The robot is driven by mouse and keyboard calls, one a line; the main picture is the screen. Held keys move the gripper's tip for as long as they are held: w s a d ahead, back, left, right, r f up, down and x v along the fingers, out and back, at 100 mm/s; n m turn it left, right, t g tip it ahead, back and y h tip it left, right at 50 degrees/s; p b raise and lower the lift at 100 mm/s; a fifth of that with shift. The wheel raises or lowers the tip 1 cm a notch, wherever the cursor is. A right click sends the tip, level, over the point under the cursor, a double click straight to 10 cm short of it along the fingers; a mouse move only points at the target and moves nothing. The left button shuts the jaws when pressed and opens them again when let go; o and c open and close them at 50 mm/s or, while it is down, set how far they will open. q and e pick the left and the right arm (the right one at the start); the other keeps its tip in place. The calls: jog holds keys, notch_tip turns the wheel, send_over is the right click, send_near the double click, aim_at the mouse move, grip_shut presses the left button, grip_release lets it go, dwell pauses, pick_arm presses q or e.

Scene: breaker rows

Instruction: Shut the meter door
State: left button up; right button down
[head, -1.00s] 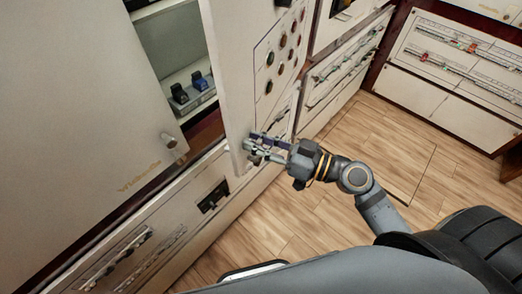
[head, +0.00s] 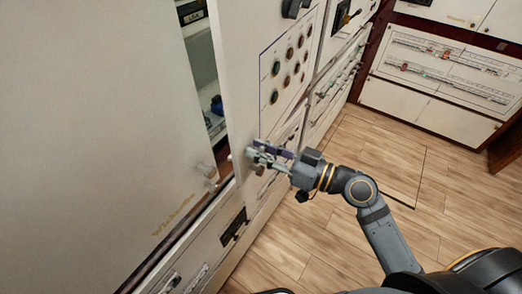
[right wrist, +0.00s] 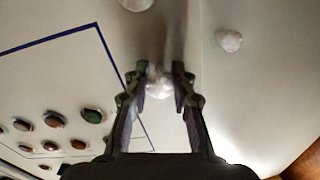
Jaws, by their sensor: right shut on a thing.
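The meter door, which I take to be the pale panel with several round coloured buttons (head: 238,80), stands partly open in the head view. A narrow dark gap shows the cabinet inside (head: 203,65) to its left. My right gripper (head: 256,156) is at the door's lower left part. In the right wrist view its fingers (right wrist: 158,74) are closed around a whitish round knob (right wrist: 158,86) on the pale door face. In the head view the gripper hides most of this knob.
A large pale door panel (head: 90,120) with its own knob (head: 207,172) stands at left. Lower cabinet fronts (head: 232,228) run below. Another cabinet (head: 445,65) stands at the back right. The wooden floor (head: 350,160) is clear.

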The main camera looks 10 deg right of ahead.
jog(key=c, duration=1.1)
grip_release()
